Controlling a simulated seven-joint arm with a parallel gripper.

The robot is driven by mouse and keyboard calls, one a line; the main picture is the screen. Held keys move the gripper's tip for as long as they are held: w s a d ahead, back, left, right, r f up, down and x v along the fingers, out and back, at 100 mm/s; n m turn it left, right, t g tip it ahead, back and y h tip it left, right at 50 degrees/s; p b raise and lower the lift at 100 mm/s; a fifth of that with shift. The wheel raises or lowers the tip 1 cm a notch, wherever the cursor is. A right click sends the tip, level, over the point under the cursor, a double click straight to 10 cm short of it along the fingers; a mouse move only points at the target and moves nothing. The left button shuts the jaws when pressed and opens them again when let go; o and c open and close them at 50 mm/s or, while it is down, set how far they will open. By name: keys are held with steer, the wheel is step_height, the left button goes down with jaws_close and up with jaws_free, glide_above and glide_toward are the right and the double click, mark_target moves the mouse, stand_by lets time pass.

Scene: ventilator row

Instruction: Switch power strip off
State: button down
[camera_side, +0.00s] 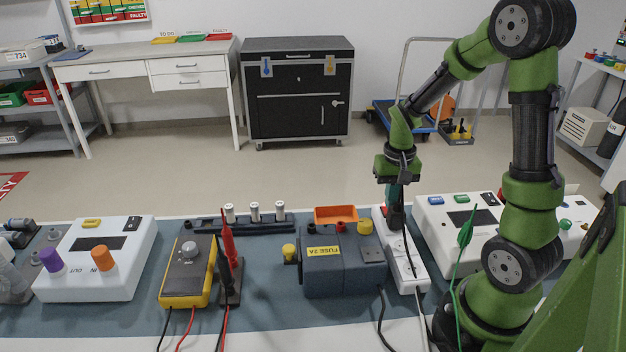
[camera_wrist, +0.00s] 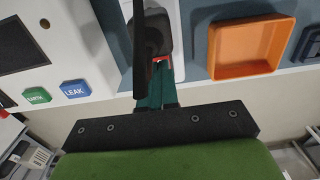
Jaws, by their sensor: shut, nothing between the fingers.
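The white power strip (camera_side: 406,266) lies lengthwise on the bench, between the grey fuse box and a white tester. A dark plug with its cable is in it. My gripper (camera_side: 395,222) points down at the strip's far end, with its fingers shut and empty. In the wrist view the teal fingers (camera_wrist: 161,68) reach the strip (camera_wrist: 174,22) beside a dark part. A small red patch, apparently the switch (camera_wrist: 163,59), shows at the fingertips and is mostly covered. I cannot tell whether the fingers touch it or which way it is set.
The grey fuse box (camera_side: 343,270) stands close left of the strip, with an orange tray (camera_side: 336,214) behind it. A white tester (camera_side: 450,240) is close on the right. A green probe (camera_side: 466,232) stands near my arm. Cables run off the bench's front edge.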

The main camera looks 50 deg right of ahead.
steer(key=shift+f, duration=0.9)
stand_by(0.5)
steer(key=shift+r, duration=3.55)
steer(key=s+a+r+n+t+y, duration=0.1)
steer(key=s+a+r+n+t, duration=0.1)
steer(key=a+r, duration=0.4)
steer(key=s+a+r+n+t+y, duration=0.1)
steer(key=a+r+t, duration=0.4)
steer(key=a, duration=0.7)
steer(key=shift+s+a+r+n, duration=0.35)
steer(key=shift+s+r+n, duration=0.45)
steer(key=shift+n, duration=0.2)
